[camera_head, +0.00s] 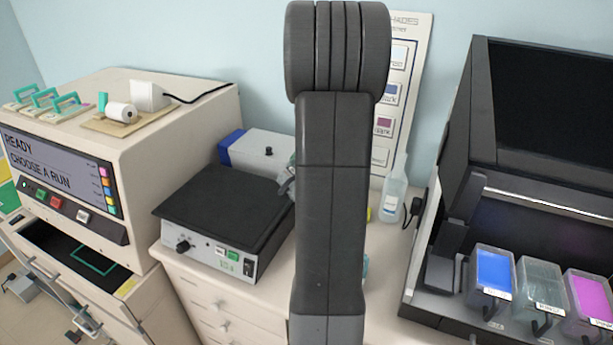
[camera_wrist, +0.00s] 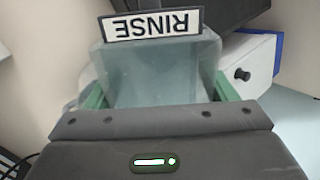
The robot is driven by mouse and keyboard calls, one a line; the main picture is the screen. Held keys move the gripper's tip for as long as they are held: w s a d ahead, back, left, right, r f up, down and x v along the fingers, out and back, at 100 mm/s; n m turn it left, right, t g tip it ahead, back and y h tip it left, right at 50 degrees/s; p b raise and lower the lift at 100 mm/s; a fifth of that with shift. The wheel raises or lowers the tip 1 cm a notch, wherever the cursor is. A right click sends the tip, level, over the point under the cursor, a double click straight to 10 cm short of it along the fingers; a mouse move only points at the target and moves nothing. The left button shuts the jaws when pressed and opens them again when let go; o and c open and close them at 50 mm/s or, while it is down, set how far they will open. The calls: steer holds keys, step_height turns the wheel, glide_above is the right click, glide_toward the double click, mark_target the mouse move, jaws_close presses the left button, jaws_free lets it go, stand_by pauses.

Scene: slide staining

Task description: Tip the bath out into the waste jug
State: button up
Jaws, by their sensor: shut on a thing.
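The bath (camera_wrist: 150,78) is a clear, greyish tub with a RINSE label (camera_wrist: 152,24), upside down in the wrist view. My gripper (camera_wrist: 161,94) is shut on it, with a green finger on each side. I cannot tell how much liquid it holds or how far it is tilted. In the head view my dark arm hides the bath and nearly all of the gripper. I cannot make out the waste jug in either view.
A black-topped device (camera_head: 225,205) and a blue-and-white box (camera_head: 262,152) stand left of my arm. A clear bottle (camera_head: 395,195) stands right. Farther right, a dark open cabinet (camera_head: 545,110) holds blue (camera_head: 492,272), clear (camera_head: 541,285) and magenta (camera_head: 588,295) tubs. A beige machine (camera_head: 160,165) stands far left.

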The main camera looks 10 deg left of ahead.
steer(key=shift+t+y+b, duration=0.3)
steer(key=shift+y+b, duration=0.4)
steer(key=shift+b, duration=0.2)
steer(key=shift+s+d+r+t+y+b, duration=0.2)
steer(key=shift+y+b, duration=0.55)
steer(key=shift+b, duration=0.7)
steer(key=shift+w+d+f+t+y+b, duration=0.1)
steer(key=shift+t+y+b, duration=0.2)
steer(key=shift+y+b, duration=0.8)
steer(key=shift+s+d+f+t+y+b, duration=0.1)
steer(key=shift+d+f+t+y+b, duration=0.35)
steer(key=shift+b, duration=1)
steer(key=shift+s+d+r+y+b, duration=0.1)
steer(key=shift+y+b, duration=0.7)
steer(key=shift+b, duration=0.6)
steer(key=shift+s+d+f+t+y+b, duration=0.1)
steer(key=shift+d+f+t+y+b, duration=0.35)
steer(key=shift+b, duration=1)
steer(key=shift+a+r+g+p, duration=0.3)
steer(key=shift+a+r+p, duration=0.1)
steer(key=shift+r+p, duration=0.25)
steer(key=shift+a+h+p, duration=0.1)
steer(key=shift+h+p, duration=0.25)
steer(key=shift+p, duration=0.05)
steer(key=shift+f, duration=0.1)
